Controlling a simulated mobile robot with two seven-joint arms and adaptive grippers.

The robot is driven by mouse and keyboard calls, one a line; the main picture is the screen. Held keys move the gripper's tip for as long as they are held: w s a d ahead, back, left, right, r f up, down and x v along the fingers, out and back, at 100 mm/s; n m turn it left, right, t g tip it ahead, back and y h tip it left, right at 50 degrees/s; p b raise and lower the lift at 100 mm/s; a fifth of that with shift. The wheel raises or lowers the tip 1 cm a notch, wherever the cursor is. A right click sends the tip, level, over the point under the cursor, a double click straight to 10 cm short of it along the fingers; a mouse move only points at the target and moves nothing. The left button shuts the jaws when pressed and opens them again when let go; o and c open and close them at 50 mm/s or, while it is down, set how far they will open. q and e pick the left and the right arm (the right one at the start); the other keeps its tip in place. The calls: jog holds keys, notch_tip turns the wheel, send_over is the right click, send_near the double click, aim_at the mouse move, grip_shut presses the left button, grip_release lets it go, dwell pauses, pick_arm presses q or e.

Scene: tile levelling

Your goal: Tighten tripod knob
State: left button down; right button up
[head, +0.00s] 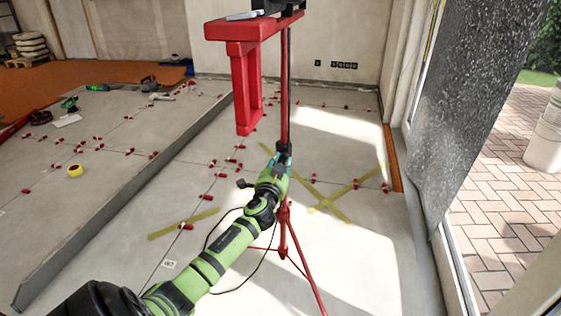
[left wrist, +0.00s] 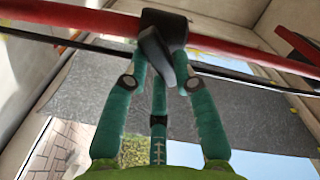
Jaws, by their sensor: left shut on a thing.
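A red tripod (head: 285,95) stands on the tiled floor with its legs spread. It carries a red bracket-like platform (head: 240,30) at the top. In the left wrist view its pole (left wrist: 75,17) crosses the top, with a black collar (left wrist: 166,26) on it. A black knob (left wrist: 154,55) sticks out from the collar toward me. My left gripper (head: 281,160) is at the middle of the pole. In the left wrist view its teal fingers (left wrist: 162,72) are shut on the knob, one on each side. In the head view the fingers largely hide the knob. My right gripper is not in view.
Red levelling clips (head: 206,197) dot the floor. Yellow tape crosses (head: 325,200) mark it near the tripod. A raised step edge (head: 130,190) runs along the left. A yellow tape roll (head: 75,171) and tools lie beyond it. A glazed opening is on the right.

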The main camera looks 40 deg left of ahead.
pick_arm(q)
jog(key=m, duration=0.2)
jog(key=m+p, duration=0.1)
jog(key=m, duration=0.4)
jog(key=shift+f+m, duration=0.25)
jog(key=shift+m, duration=0.15)
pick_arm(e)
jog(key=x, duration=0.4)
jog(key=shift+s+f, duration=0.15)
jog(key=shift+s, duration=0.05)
pick_arm(q)
jog(key=shift+a, duration=0.1)
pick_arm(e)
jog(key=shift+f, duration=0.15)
pick_arm(q)
jog(key=c, duration=1)
grip_release()
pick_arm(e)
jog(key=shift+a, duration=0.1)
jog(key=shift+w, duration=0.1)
